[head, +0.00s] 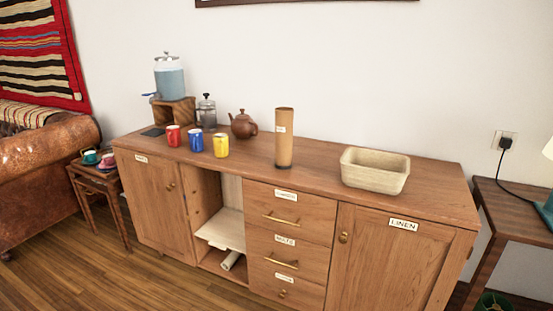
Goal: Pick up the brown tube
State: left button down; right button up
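A tall brown tube (284,138) stands upright on top of the wooden sideboard (320,178), a little right of the picture's middle. Neither of my grippers shows in the head view.
Red (173,136), blue (195,140) and yellow (221,145) mugs and a brown teapot (243,125) stand left of the tube. A beige basket (374,171) sits to its right. A glass press (206,112) and a drink dispenser (169,78) are farther left. Sideboard top before the tube is clear.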

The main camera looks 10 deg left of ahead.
aim_at(285, 115)
jog(key=u, duration=1.65)
jog(key=i, duration=0.9)
jog(key=z, duration=0.45)
jog(key=i, duration=0.9)
jog(key=z, duration=0.6)
